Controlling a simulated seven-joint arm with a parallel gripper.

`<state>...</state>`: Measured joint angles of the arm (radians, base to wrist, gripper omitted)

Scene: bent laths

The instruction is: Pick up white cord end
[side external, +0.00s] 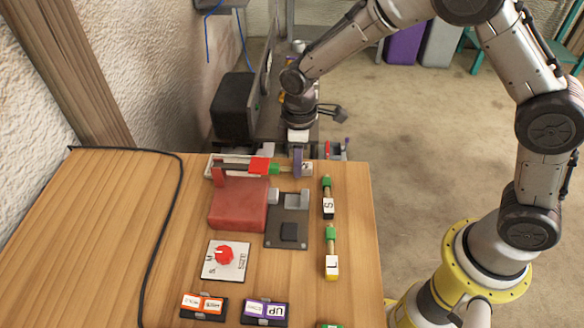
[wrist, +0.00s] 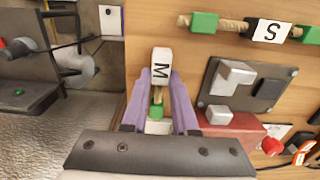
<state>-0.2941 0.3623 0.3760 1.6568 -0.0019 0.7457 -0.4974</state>
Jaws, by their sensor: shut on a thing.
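A short cord lies across the back edge of the table. Its white end marked M (wrist: 161,66) shows between my purple fingers in the wrist view, with tan cord and a green piece (wrist: 157,111) nearer the palm. My gripper (side external: 299,163) is low at the table's back right edge and shut on the white end. In the side view, the white end (side external: 307,169) is partly covered by a purple finger. I cannot tell whether the end is lifted.
A red block (side external: 238,207) and a dark plate with grey blocks (side external: 287,232) stand just in front. Cords marked S (side external: 328,207) and L (side external: 331,262) lie along the right. The left of the table is mostly clear, with a black cable.

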